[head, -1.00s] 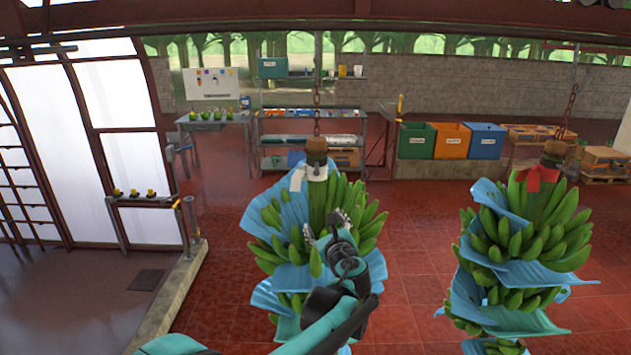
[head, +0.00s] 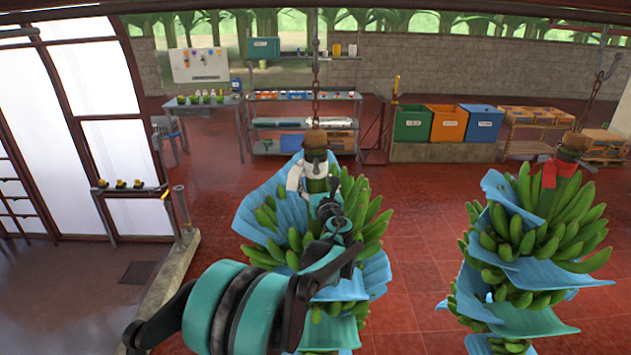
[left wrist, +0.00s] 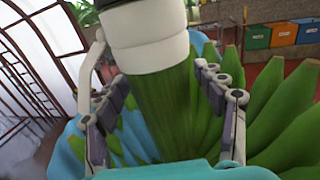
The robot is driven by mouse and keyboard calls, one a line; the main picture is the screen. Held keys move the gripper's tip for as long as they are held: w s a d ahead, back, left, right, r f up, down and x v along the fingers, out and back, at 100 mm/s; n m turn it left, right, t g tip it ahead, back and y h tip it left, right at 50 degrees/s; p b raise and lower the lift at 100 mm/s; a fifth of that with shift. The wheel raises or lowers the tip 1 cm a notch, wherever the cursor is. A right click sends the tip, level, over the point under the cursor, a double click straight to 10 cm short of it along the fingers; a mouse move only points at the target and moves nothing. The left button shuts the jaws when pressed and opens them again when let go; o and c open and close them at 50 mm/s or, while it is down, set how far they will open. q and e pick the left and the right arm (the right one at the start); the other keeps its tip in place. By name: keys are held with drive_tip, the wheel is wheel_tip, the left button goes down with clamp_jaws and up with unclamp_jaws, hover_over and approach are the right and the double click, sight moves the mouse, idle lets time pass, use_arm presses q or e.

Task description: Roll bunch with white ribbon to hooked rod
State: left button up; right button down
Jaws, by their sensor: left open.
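The bunch with the white ribbon (head: 372,215) hangs from a chain in the middle of the head view, partly wrapped in blue sheet. Its white ribbon (head: 296,178) is tied round the top of the stem. My left gripper (head: 328,196) is at the upper stem, just below the ribbon. In the left wrist view its open fingers stand on either side of the green stem (left wrist: 165,105), under the white ribbon band (left wrist: 145,38). I cannot tell whether they touch it. My left arm hides part of the bunch. I cannot make out a hook on any rod. My right gripper is not in view.
A second bunch with a red ribbon (head: 548,178) hangs at the right, with a gap between the two. Behind are a shelf rack (head: 303,97), a yellow-topped post (head: 395,88) and coloured bins (head: 447,124). A low kerb (head: 165,268) runs at the left.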

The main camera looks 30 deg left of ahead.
use_arm(q)
drive_tip(key=shift+w+a, duration=0.2)
drive_tip(key=shift+r, duration=0.1)
